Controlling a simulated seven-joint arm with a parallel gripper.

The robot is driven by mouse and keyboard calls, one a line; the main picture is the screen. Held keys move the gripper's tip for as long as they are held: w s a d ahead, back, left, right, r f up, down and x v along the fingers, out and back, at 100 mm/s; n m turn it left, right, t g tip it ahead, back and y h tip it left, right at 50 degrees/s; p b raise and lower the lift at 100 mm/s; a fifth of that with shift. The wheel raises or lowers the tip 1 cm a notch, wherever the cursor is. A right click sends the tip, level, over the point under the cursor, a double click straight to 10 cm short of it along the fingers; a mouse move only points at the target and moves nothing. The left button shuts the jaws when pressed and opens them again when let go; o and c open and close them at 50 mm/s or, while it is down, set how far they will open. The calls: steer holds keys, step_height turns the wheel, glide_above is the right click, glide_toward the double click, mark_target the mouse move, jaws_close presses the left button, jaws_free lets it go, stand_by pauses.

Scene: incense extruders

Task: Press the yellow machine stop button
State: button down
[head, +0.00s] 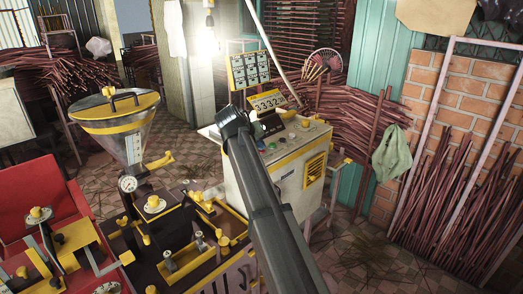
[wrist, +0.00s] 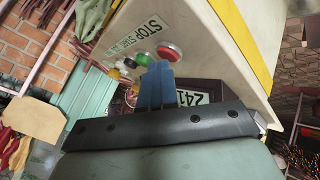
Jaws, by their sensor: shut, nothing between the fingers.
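The control cabinet (head: 285,185) is cream with yellow trim and has buttons along its top panel. In the wrist view a label reading "STOP" and a partly legible word (wrist: 143,33) lies beside a row of buttons. The row has a red button (wrist: 169,51), a green button (wrist: 143,59) and smaller pale, yellowish and dark ones. My gripper (wrist: 155,66) is shut and empty, its blue fingertips just before the red and green buttons; contact cannot be told. In the head view my gripper (head: 236,122) is over the cabinet's left end, its fingers mostly hidden.
A yellow-rimmed hopper (head: 115,108) and a bench with yellow fittings (head: 190,245) are to the left. Bundles of sticks (head: 440,200) lean at right.

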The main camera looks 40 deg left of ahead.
steer(key=shift+r, duration=0.95)
step_height(320, 180, up, 5)
stand_by(0.7)
steer(key=shift+d, duration=0.1)
stand_by(0.6)
